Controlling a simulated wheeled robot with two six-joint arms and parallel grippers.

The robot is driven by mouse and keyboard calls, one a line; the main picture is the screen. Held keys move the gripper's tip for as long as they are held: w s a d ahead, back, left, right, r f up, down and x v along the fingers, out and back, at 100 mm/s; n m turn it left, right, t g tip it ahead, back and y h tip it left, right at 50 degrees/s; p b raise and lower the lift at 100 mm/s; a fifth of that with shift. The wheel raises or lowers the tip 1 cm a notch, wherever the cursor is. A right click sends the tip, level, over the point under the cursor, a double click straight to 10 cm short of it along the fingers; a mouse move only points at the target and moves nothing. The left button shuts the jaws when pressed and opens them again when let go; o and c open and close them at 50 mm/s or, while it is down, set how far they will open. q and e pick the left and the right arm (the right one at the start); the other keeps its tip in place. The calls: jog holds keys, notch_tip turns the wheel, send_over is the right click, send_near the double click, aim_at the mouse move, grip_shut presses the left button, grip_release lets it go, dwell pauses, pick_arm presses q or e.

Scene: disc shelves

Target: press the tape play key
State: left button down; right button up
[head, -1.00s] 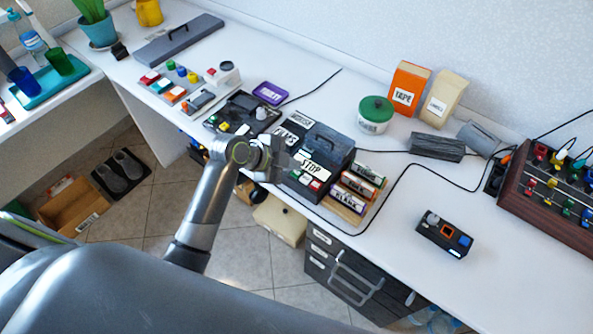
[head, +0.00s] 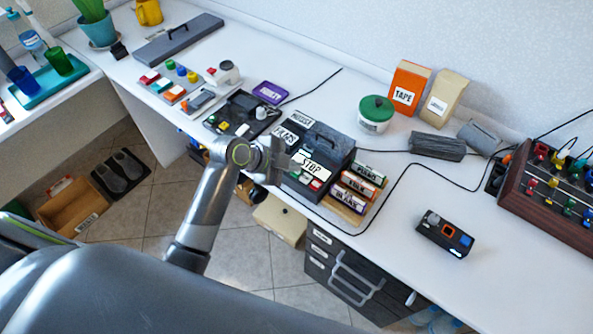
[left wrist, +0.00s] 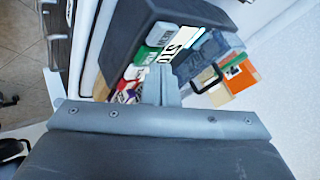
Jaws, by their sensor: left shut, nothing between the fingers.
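The tape player is a dark box (head: 325,143) on the desk, with white labels reading PLAY and STOP. The STOP label (head: 312,166) faces up at its front, with small red, green and white keys (head: 315,184) below it. My left gripper (head: 282,154) is shut and empty at the player's front left, by the PLAY label (head: 286,137). In the left wrist view, its closed fingers (left wrist: 163,85) overlap the front of the player near the STOP label (left wrist: 178,44) and a green key (left wrist: 146,55). I cannot tell whether they touch; the play key itself is not clear.
Labelled tapes (head: 357,190) stand right of the player. Another dark device (head: 241,115) sits to its left. A green-lidded tub (head: 375,114) and an orange TAPE box (head: 408,88) stand behind.

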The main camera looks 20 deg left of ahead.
aim_at(292, 173)
pick_arm(q)
jog(key=shift+f, duration=0.45)
dwell(0.5)
jog(key=shift+r, duration=0.1)
jog(key=shift+r+p, duration=0.55)
jog(key=shift+r, duration=0.25)
notch_tip(292, 173, up, 5)
jog(key=p, duration=0.4)
jog(key=shift+p, duration=0.4)
jog(key=shift+s+f, duration=0.1)
dwell(0.4)
